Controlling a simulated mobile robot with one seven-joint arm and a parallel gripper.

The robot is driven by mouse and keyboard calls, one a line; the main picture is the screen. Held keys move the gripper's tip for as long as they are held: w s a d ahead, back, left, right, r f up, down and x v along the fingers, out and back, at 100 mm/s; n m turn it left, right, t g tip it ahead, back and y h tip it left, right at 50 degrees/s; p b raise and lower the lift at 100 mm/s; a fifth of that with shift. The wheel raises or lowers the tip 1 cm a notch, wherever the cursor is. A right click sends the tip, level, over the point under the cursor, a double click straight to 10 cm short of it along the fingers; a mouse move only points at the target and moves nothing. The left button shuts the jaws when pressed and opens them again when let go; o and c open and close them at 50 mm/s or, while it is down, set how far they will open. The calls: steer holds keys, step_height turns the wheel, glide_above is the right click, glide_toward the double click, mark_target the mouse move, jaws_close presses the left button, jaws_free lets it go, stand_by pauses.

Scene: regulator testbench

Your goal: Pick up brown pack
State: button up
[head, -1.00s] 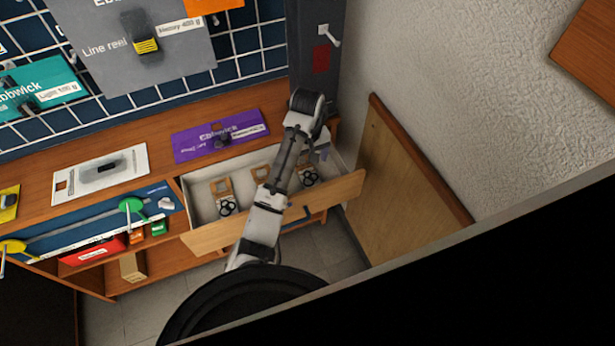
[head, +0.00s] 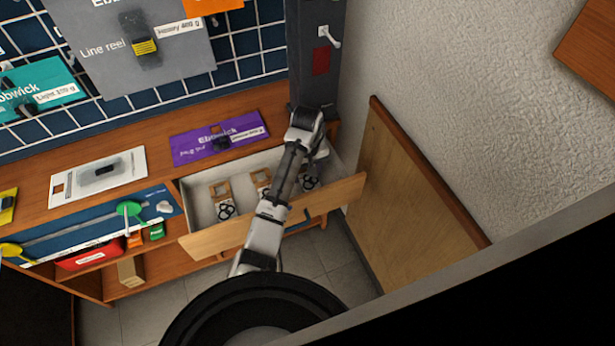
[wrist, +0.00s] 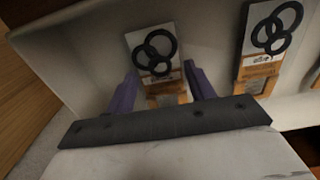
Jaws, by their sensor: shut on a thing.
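A brown pack (wrist: 154,52) with a pale card face and black rings lies between the purple fingers of my gripper (wrist: 163,88) in the wrist view. The fingers are shut on its brown lower part. In the head view this pack (head: 309,183) is at the right end of the open drawer (head: 203,240), partly hidden by my arm. A similar pack (wrist: 266,45) lies beside it in the wrist view. In the head view, two similar packs show in the drawer, one at the left (head: 223,200) and one in the middle (head: 261,182).
The drawer's walls stand close around my gripper. A purple sign (head: 220,137) lies on the wooden counter above the drawer. A wooden panel (head: 400,200) and a textured wall are to the right. A dark post (head: 318,60) stands behind the arm.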

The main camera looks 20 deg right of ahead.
steer(key=shift+c, duration=0.6)
steer(key=shift+a+r+b, duration=0.35)
steer(key=shift+a+r, duration=0.1)
steer(key=r+p, duration=0.1)
steer(key=r, duration=0.1)
steer(key=r+p, duration=0.1)
steer(key=r, duration=0.1)
steer(key=r+p, duration=0.2)
steer(key=shift+a+r, duration=0.35)
steer(key=shift+a, duration=0.05)
steer(key=a+p, duration=0.2)
steer(key=a, duration=1.6)
steer(key=shift+s+a+f, duration=0.15)
steer(key=shift+s+f, duration=0.15)
steer(key=shift+s, duration=0.05)
steer(key=shift+a, duration=0.15)
